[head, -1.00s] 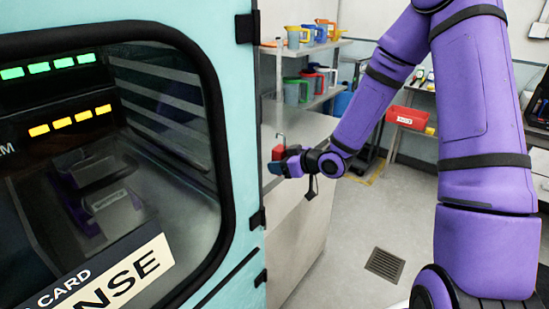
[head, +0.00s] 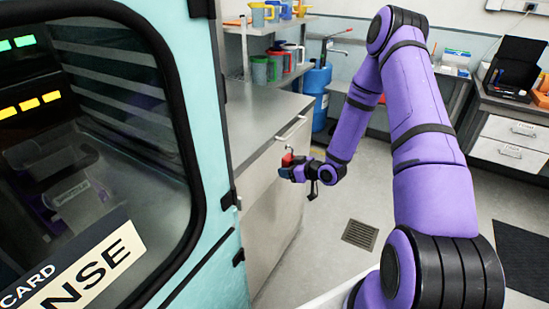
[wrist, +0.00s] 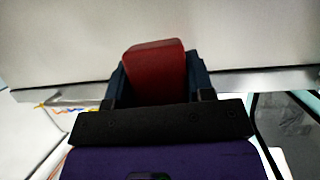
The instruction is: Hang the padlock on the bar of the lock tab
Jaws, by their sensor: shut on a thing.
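The red padlock (head: 288,159) is upright in my gripper (head: 286,172), with its thin grey shackle standing up above the body. In the head view it is in front of the pale counter front, right of the teal machine. In the wrist view the red body (wrist: 156,68) sits between the two dark fingers of my gripper (wrist: 158,80), which are shut on it. I cannot make out the lock tab or its bar in either view.
The teal machine (head: 221,150) with a dark window fills the left. A grey-topped counter (head: 262,112) stands beside it, with jugs on shelves behind. A blue container (head: 316,88) stands past the counter. Floor with a drain grate (head: 360,235) is open at the lower middle.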

